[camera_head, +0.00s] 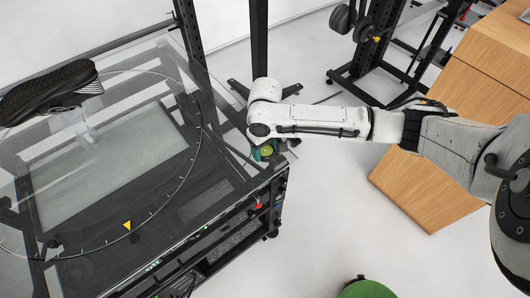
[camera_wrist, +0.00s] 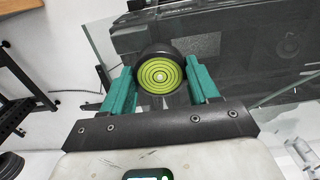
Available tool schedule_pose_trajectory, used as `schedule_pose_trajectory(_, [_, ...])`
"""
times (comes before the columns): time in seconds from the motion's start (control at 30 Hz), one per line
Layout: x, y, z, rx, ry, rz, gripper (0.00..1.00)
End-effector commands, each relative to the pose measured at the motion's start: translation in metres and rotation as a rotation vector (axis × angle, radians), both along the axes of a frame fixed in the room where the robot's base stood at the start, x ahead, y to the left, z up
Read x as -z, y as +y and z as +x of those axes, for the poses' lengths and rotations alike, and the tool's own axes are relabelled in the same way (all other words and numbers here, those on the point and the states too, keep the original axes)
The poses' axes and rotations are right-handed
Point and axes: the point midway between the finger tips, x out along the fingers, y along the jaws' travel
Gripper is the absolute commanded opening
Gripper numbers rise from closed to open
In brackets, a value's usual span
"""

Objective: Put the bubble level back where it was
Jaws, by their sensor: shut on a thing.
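The bubble level (camera_wrist: 160,76) is a round black disc with a yellow-green face and dark rings. In the wrist view it sits between the two teal fingers of my gripper (camera_wrist: 161,85), which is shut on it. In the head view the level (camera_head: 267,151) shows as a small green spot below the end of my arm. My gripper (camera_head: 264,152) is there near the right corner of the glass-topped turntable (camera_head: 130,168). My wrist hides part of it, and I cannot tell whether the level touches a surface.
A black shoe (camera_head: 50,90) stands on a clear support over the turntable at the left. A black post (camera_head: 258,40) rises behind my arm. A wooden cabinet (camera_head: 488,60) and a weight rack (camera_head: 365,45) stand at the right. A green round object (camera_head: 367,289) is at the bottom.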

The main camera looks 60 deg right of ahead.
Motion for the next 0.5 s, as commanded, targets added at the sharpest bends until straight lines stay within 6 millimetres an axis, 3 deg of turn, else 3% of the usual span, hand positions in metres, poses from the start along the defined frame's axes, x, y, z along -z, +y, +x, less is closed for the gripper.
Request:
schedule_pose_trajectory(0.3, [0.032,-0.004,0.004,0.0,0.0,-0.001,0.22])
schedule_pose_trajectory(0.5, [0.037,-0.004,0.004,0.001,-0.001,-0.001,0.22])
